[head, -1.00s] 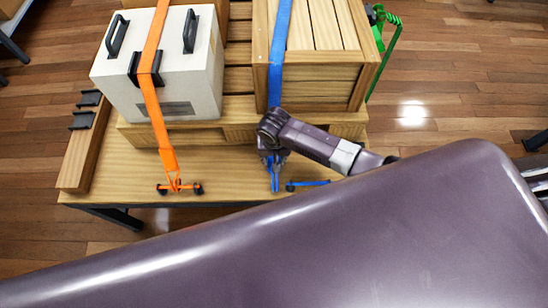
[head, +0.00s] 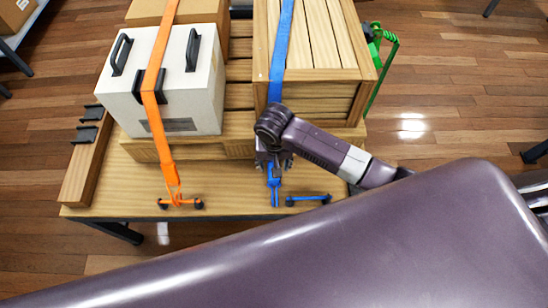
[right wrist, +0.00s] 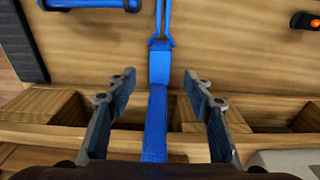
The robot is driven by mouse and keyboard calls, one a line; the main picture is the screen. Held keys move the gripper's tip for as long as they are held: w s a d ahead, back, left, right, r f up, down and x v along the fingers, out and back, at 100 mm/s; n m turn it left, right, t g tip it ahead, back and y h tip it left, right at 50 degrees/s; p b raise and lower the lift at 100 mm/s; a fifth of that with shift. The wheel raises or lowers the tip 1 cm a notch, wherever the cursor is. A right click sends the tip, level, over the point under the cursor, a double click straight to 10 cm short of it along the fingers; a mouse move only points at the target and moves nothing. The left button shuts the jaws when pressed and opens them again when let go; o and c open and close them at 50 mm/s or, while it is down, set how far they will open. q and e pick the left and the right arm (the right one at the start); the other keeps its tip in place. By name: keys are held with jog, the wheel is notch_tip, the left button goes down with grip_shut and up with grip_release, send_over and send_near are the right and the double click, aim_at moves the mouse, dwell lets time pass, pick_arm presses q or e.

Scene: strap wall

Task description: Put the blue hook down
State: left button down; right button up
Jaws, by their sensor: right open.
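The blue hook (head: 275,193) is at the front part of the table top, on the end of the blue strap (head: 283,35). It is left of the blue bar (head: 309,200) and apart from it. In the right wrist view the hook (right wrist: 162,22) lies beyond my fingertips, against the wood. My right gripper (head: 273,160) is open just behind the hook. In the right wrist view its fingers (right wrist: 158,80) stand on either side of the blue strap, with gaps on both sides. My left gripper is not in view.
An orange strap (head: 152,85) runs over a white case (head: 200,98) to an orange hook at a front bar (head: 181,203). A wooden crate (head: 350,65) stands behind my right gripper, with a green strap (head: 386,60) at its right. A wooden beam (head: 80,170) with black brackets lies left.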

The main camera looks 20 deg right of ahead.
jog(key=r, duration=0.4)
jog(key=shift+s, duration=0.2)
dwell(0.4)
